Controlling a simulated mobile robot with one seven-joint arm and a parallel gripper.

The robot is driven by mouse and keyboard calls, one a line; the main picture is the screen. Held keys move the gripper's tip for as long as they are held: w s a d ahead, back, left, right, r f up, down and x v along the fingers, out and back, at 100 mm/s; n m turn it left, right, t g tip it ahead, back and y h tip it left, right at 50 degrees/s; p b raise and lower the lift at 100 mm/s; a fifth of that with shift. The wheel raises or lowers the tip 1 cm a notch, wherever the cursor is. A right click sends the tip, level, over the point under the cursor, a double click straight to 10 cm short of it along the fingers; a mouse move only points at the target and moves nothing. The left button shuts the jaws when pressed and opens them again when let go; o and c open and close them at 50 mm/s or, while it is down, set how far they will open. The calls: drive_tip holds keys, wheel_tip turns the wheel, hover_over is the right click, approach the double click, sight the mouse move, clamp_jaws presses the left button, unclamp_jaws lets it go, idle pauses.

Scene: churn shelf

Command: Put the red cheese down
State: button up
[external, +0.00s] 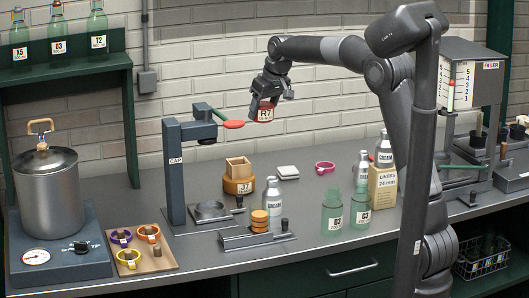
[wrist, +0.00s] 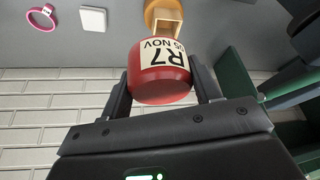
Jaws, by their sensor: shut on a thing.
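The red cheese (external: 265,111) is a small red cylinder with a white label reading R7. My gripper (external: 268,100) is shut on it and holds it in the air, well above the grey counter (external: 310,199), near the brick wall. In the wrist view the cheese (wrist: 160,82) sits between the two fingers of my gripper (wrist: 163,90), and its label reads R7 and NOV upside down. Nothing lies directly under the cheese within touching distance.
A dark press marked CAP (external: 175,175) with a red-ended lever (external: 233,124) stands just left of the cheese. Below are an orange round with a wooden box (external: 238,178), a white square (external: 287,172) and a pink ring (external: 325,167). Bottles (external: 332,215) stand to the right.

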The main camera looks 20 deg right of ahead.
drive_tip(key=s+a+r+n, duration=0.1)
drive_tip(key=a+r, duration=0.3)
drive_tip(key=a, duration=0.3)
drive_tip(key=s+a+r, duration=0.2)
drive_tip(key=a+r, duration=0.2)
drive_tip(key=a, duration=0.2)
drive_tip(key=s+a+f+n+y, duration=0.1)
drive_tip(key=s+a, duration=0.4)
drive_tip(key=a, duration=0.5)
drive_tip(key=s+a+n, duration=0.1)
drive_tip(key=s+a, duration=0.4)
drive_tip(key=a, duration=0.5)
drive_tip(key=a+f, duration=0.5)
drive_tip(key=w+f+m, duration=0.2)
drive_tip(key=w+f, duration=0.2)
drive_tip(key=f, duration=0.3)
drive_tip(key=w+f+m+h, duration=0.1)
drive_tip(key=w+f+m, duration=0.1)
drive_tip(key=w+f, duration=0.2)
drive_tip(key=w+a+f+m+h, duration=0.1)
drive_tip(key=w+f, duration=0.3)
drive_tip(key=f, duration=0.5)
drive_tip(key=shift+w+f+m, duration=0.3)
drive_tip(key=shift+f+m, duration=0.05)
drive_tip(key=shift+m, duration=0.45)
drive_tip(key=shift+t, duration=0.3)
drive_tip(key=shift+w+f, duration=0.1)
drive_tip(key=shift+f, duration=2.7)
drive_tip(key=shift+f, duration=0.15)
drive_tip(key=o, duration=1.1)
